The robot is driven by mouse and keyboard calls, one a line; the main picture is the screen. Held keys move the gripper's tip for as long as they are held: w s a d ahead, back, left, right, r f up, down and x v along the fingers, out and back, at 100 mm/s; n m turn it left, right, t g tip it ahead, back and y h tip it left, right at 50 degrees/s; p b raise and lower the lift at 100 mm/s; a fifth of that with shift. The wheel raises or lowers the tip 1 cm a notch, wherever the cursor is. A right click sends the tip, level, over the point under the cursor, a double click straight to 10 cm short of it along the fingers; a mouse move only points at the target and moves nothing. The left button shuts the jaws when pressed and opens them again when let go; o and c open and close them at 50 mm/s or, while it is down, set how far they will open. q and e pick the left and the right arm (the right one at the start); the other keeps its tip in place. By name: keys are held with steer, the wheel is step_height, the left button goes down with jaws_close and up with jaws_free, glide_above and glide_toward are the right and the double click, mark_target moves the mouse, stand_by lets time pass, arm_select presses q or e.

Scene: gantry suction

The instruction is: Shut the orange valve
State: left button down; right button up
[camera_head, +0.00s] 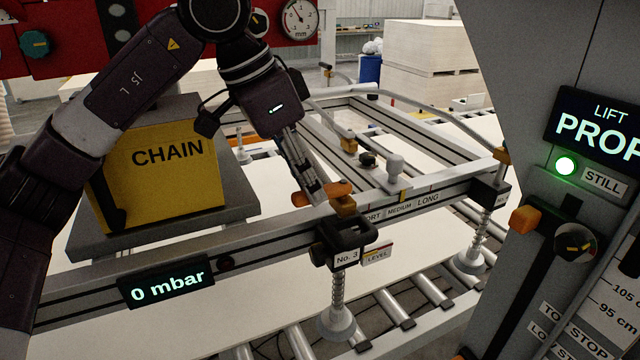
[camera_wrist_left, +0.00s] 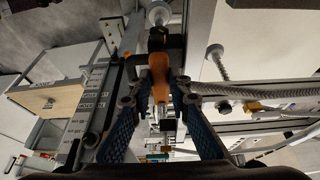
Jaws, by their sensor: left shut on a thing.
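The orange valve (camera_head: 338,187) sits on the front rail of the suction frame in the head view, above the black bracket marked "No. 3". Its lever lies roughly along the rail, partly covered by my fingers. My left gripper (camera_head: 318,192) reaches down from above and is shut on the valve's lever. In the left wrist view the orange valve (camera_wrist_left: 159,72) shows between the two blue-sided fingers of my left gripper (camera_wrist_left: 160,88). My right gripper is not in view.
A suction cup (camera_head: 336,322) hangs below the bracket over rollers. A display (camera_head: 166,284) on the rail reads "0 mbar". A yellow "CHAIN" box (camera_head: 165,180) stands left of my gripper. A grey column with a green lamp (camera_head: 565,166) labelled "STILL" rises at right.

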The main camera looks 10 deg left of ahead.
arm_select(q)
steer(key=shift+r, duration=0.1)
steer(key=c, duration=1.8)
jaws_free()
steer(key=v, duration=0.7)
steer(key=shift+r, duration=0.2)
steer(key=shift+w, duration=0.1)
